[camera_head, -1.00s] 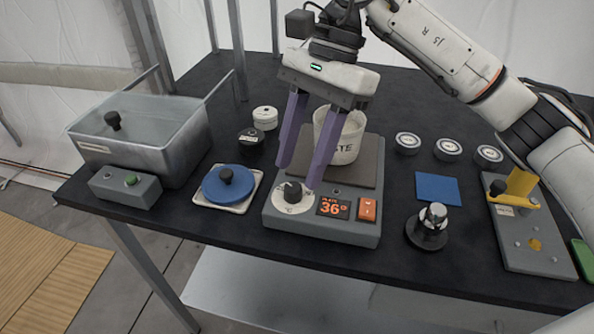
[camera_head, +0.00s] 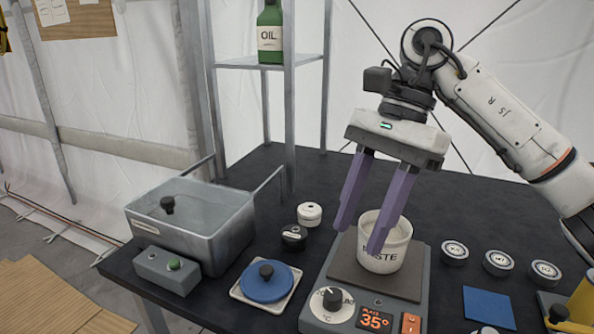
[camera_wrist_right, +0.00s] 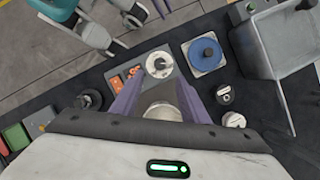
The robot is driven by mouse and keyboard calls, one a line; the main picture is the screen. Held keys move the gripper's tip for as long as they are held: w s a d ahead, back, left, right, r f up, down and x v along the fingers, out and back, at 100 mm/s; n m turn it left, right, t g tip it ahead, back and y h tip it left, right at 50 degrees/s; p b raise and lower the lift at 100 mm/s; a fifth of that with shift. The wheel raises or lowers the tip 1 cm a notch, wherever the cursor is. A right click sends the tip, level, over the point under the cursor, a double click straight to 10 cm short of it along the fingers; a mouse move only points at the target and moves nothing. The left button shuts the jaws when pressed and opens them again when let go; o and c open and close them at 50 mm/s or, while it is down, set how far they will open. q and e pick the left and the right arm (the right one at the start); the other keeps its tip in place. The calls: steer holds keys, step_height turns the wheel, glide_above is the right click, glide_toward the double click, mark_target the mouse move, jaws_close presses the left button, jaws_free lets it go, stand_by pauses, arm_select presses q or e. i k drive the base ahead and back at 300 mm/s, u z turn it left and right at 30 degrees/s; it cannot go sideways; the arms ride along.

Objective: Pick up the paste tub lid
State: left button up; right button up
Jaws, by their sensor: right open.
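The paste tub lid, a blue disc with a black knob (camera_head: 267,282), lies on a pale square tray (camera_head: 240,293) left of the hot plate. It also shows in the right wrist view (camera_wrist_right: 204,58). The white paste tub (camera_head: 383,250) stands open on the hot plate (camera_head: 345,262). My right gripper (camera_head: 358,240) is open, its purple fingers pointing down at the tub, in front of its left side in the head view. The fingers hold nothing, and the lid is apart from them to the left. My left gripper is not in view.
A grey metal basin (camera_head: 215,235) and a grey button box (camera_head: 166,270) stand left of the lid. A black jar (camera_head: 294,238) and a white jar (camera_head: 309,214) stand behind it. Several small round tins (camera_head: 455,252) and a blue square (camera_head: 488,307) lie at right.

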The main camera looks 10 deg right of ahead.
mark_target(265, 281)
steer(key=k, duration=1.05)
